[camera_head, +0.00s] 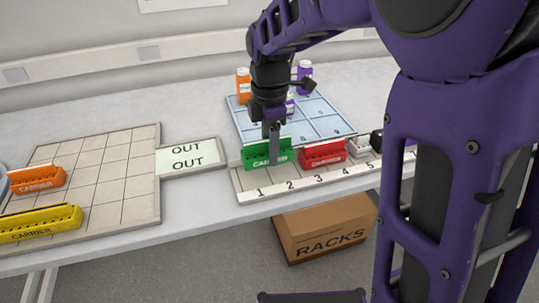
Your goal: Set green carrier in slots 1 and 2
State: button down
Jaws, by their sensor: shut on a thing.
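The green carrier (255,155) is at the left end of the numbered slot rail (248,190), by slots 1 and 2. My gripper (275,150) is shut on the green carrier from above, near its right part. The carrier looks upright and level with the row of the red carrier; whether it touches the rail's floor cannot be told. The red carrier (322,153) stands in the rail just right of it, by slots 3 and 4. My arm hides the rail's right end.
A white and a black item (361,147) stand near slot 5. A blue gridded tray (315,125) with orange and purple bottles lies behind. A gridded board (125,185) at left holds orange (37,180) and yellow (40,223) carriers. An OUT plate (188,157) adjoins it.

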jog(key=shift+f, duration=1.9)
jog(key=shift+f+b, duration=0.1)
jog(key=shift+b, duration=0.25)
jog(key=c, duration=0.6)
grip_release()
jog(key=shift+f, duration=0.1)
notch_tip(320, 180, up, 12)
jog(key=p, duration=0.2)
jog(key=shift+r+p, duration=0.2)
jog(key=shift+p, duration=0.1)
